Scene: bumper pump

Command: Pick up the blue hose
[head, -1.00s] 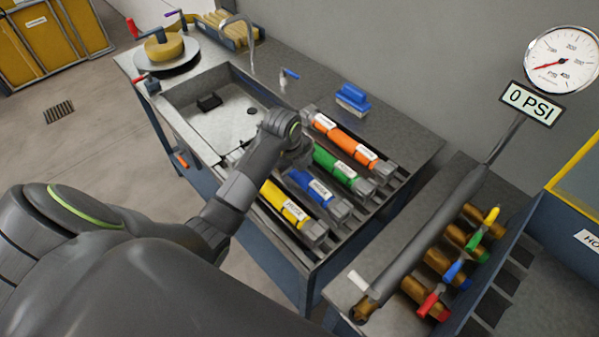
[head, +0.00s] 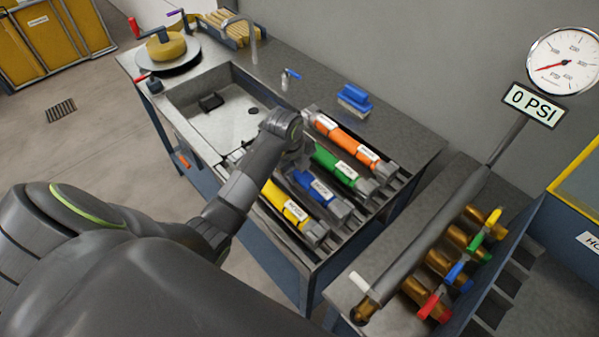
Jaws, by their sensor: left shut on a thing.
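The blue hose (head: 313,186) is a short, thick roll with a white label and a grey end fitting. It lies in the slotted rack at the right end of the sink bench, between the yellow hose (head: 283,202) and the green hose (head: 335,165). My left gripper (head: 296,164) is over the far-left end of the blue hose and shut on it. The wrist hides that end and the fingertips. The hose still appears to lie in its slot. My right gripper is not in view.
An orange hose (head: 346,137) lies beyond the green one. A blue brush (head: 354,98) stands at the bench's back. On the right is a pipe manifold with coloured valve handles (head: 455,272) and a gauge (head: 563,61) over a "0 PSI" sign (head: 534,104). The sink (head: 222,112) is left of the rack.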

